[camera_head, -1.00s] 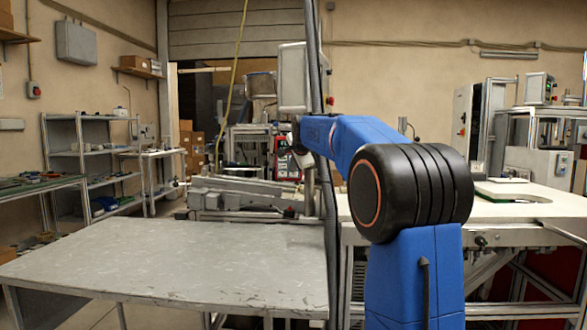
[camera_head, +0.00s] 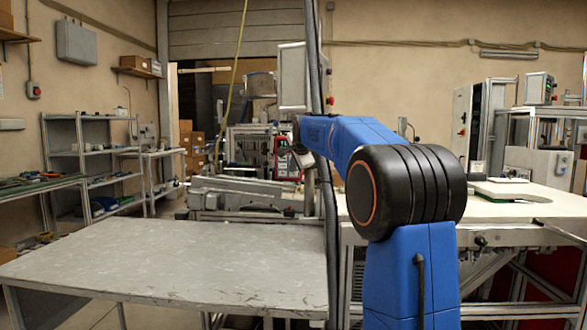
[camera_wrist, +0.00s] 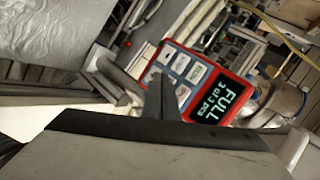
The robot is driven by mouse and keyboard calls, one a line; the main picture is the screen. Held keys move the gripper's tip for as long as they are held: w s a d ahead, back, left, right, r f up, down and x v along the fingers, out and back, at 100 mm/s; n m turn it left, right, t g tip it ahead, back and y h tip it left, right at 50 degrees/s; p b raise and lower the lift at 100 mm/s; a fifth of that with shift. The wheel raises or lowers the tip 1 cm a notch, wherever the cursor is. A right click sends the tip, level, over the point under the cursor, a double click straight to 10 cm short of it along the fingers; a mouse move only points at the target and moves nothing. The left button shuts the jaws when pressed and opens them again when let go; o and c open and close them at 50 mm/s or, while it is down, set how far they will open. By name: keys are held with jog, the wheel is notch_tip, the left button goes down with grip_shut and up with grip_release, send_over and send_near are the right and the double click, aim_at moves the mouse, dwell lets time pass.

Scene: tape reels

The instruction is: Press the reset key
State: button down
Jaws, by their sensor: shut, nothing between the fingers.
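A red-framed control panel (camera_wrist: 203,82) shows in the wrist view, tilted, with several pale keys (camera_wrist: 181,64) on a blue-grey face and a lit display (camera_wrist: 223,101) reading "FULL" and "3 of 3 pcs". The key labels are too small to read, so I cannot tell which is the reset key. My gripper (camera_wrist: 158,82) is shut and empty. Its dark tip overlaps the lower keys in the picture and hides part of the panel face; I cannot tell whether it touches. In the head view the panel (camera_head: 282,158) stands beyond my arm, beside the gripper end.
A bare grey table (camera_head: 165,265) fills the front left. A white-topped bench (camera_head: 520,205) stands at right. A grey machine (camera_head: 245,195) sits behind the table, and a dark vertical conduit (camera_head: 328,200) runs close to my arm. Shelves (camera_head: 95,150) stand at far left.

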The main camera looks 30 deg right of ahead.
jog(key=shift+w+d, duration=0.1)
jog(key=shift+w, duration=0.05)
dwell(0.7)
jog(key=shift+s+a, duration=0.45)
jog(key=shift+s, duration=0.2)
jog(key=shift+s+a, duration=0.7)
jog(key=shift+s, duration=0.35)
jog(key=shift+s+a, duration=0.7)
jog(key=shift+s, duration=0.35)
